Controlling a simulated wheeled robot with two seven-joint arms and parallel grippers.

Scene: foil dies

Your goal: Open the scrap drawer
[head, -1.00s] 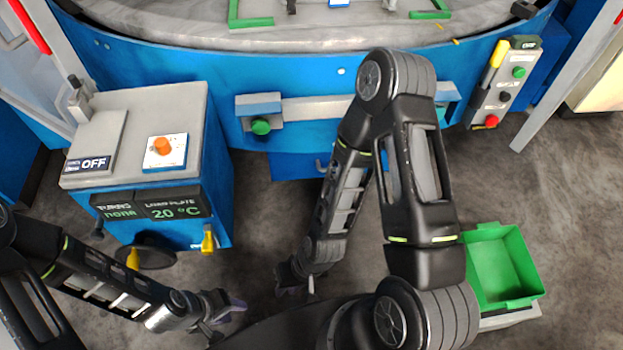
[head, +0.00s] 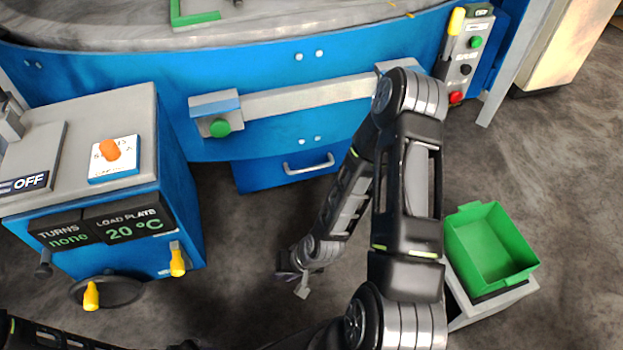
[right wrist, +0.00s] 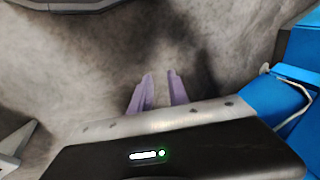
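The scrap drawer (head: 262,174) is a blue front under the round blue machine, and it looks shut. Its silver bar handle (head: 308,165) is in plain view left of my right forearm. My right gripper (head: 288,275) hangs low over the floor, in front of the drawer and apart from it. In the right wrist view its purple fingers (right wrist: 161,85) stand a little apart with nothing between them. A blue front with a silver handle (right wrist: 285,90) shows at the right edge there. My left gripper is out of view; only part of its arm shows at the bottom left.
A grey and blue control cabinet (head: 95,160) with a yellow-handled crank stands at the left. A green bin (head: 515,272) sits on a grey stand at the right. A button panel (head: 465,60) is at upper right. The floor before the drawer is clear.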

